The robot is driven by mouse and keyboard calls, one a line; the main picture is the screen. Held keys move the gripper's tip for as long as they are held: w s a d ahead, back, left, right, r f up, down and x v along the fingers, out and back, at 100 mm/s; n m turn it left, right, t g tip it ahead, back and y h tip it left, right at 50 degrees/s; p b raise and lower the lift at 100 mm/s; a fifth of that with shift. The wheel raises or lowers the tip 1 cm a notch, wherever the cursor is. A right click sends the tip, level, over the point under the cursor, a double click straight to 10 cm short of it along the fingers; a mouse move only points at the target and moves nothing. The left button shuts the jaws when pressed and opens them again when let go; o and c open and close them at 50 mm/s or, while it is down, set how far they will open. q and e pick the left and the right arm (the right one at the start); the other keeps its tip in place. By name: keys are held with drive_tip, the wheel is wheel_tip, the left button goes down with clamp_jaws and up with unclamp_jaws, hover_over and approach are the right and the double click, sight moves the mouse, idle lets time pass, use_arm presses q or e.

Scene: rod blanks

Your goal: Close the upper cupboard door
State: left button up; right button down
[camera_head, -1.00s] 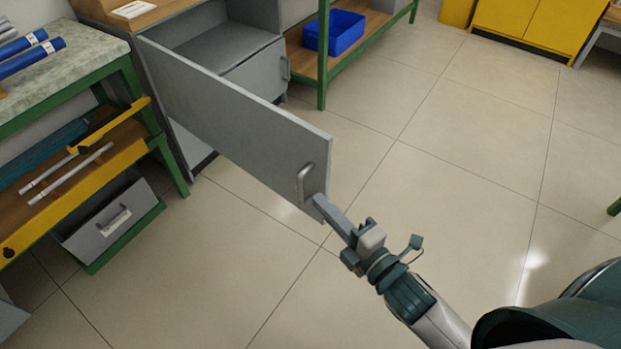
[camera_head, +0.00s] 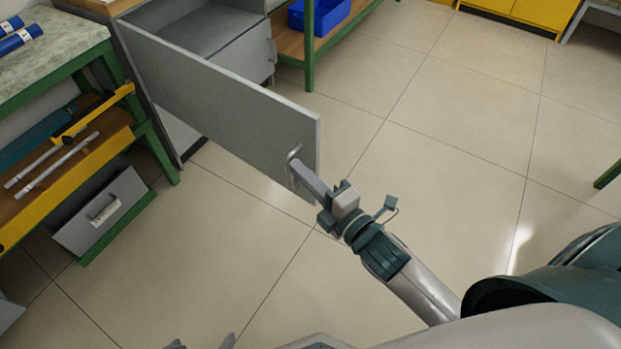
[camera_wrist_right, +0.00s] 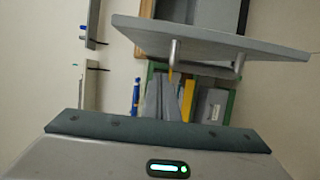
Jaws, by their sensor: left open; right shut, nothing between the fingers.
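The upper cupboard door (camera_head: 225,105) is a grey panel, swung wide open from the grey cupboard (camera_head: 200,40) at top left. Its bar handle (camera_head: 291,163) is near the free edge. My right gripper (camera_head: 299,170) is shut and empty, its fingertips at the handle, overlapping it in the head view; contact cannot be told. In the right wrist view the door (camera_wrist_right: 210,38) and its handle (camera_wrist_right: 174,56) show ahead, and the fingers are hard to make out. My left gripper (camera_head: 200,343) barely shows at the bottom edge, open and away from the door.
A green-framed bench (camera_head: 60,62) with blue rods and a yellow-edged shelf stands left of the cupboard. An open grey drawer (camera_head: 100,210) sticks out below. A blue bin (camera_head: 325,14) sits on a shelf behind. The tiled floor (camera_head: 440,140) right of the door is clear.

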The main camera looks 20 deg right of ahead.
sight(286, 157)
drive_tip(key=x, duration=0.5)
drive_tip(key=shift+w+a, duration=0.15)
drive_tip(key=shift+w, duration=0.2)
drive_tip(key=shift+w+d, duration=0.5)
drive_tip(key=shift+d, duration=0.35)
drive_tip(key=shift+w+d, duration=0.5)
drive_tip(key=shift+d, duration=0.35)
drive_tip(key=shift+d, duration=0.2)
